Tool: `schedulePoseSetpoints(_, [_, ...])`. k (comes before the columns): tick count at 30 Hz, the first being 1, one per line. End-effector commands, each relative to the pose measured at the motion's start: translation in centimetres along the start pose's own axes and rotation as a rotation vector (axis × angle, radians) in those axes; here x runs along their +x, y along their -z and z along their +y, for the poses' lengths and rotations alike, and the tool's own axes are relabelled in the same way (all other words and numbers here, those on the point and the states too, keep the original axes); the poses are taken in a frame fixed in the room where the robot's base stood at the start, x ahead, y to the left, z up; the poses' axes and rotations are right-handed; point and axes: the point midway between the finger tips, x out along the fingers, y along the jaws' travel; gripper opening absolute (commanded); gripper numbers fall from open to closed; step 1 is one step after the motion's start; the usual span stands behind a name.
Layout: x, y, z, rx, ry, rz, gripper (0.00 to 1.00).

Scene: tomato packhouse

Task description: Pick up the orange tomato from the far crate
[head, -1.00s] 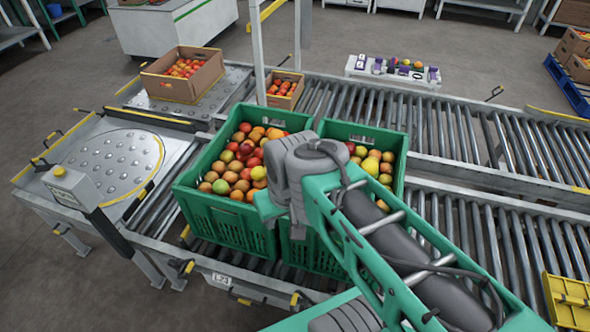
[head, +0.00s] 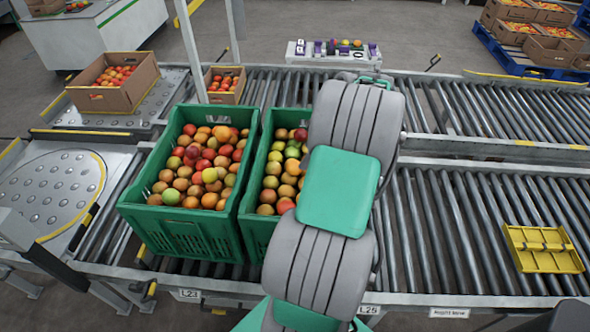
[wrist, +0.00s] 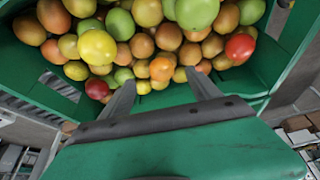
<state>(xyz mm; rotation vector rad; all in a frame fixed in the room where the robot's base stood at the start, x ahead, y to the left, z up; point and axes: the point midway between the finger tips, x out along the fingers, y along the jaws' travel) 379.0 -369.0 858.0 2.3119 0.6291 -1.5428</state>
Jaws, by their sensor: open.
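Two green crates full of mixed tomatoes stand side by side on the rollers, the left crate (head: 180,232) in full view and the right crate (head: 250,215) partly covered by my arm. The wrist view looks into one green crate (wrist: 262,72) holding red, yellow, green and orange-brown tomatoes. A bright orange tomato (wrist: 161,68) lies there near the crate's wall, between and beyond my fingertips. Several other orange-toned ones lie around it. My gripper (wrist: 161,88) is open and empty, its two fingers apart at the near side of the pile. My arm hides it in the head view.
Cardboard boxes of tomatoes (head: 112,97) (head: 213,97) stand behind the crates. A yellow tray (head: 542,262) lies on the rollers at right. A white rack (head: 330,58) stands beyond the conveyor, and a blue pallet (head: 490,45) holds boxes at the back right. The right rollers are mostly clear.

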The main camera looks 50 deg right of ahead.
Motion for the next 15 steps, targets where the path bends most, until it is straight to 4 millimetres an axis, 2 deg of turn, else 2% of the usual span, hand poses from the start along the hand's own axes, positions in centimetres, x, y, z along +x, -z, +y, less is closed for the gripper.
schedulePoseSetpoints(8, [3.8, 0.1, -0.1, 0.000, 0.001, 0.001, 0.72])
schedulePoseSetpoints(12, [6.4, 0.2, -0.2, 0.001, 0.001, 0.000, 0.72])
schedulePoseSetpoints(15, [7.2, 0.1, -0.1, 0.002, -0.003, -0.001, 0.72])
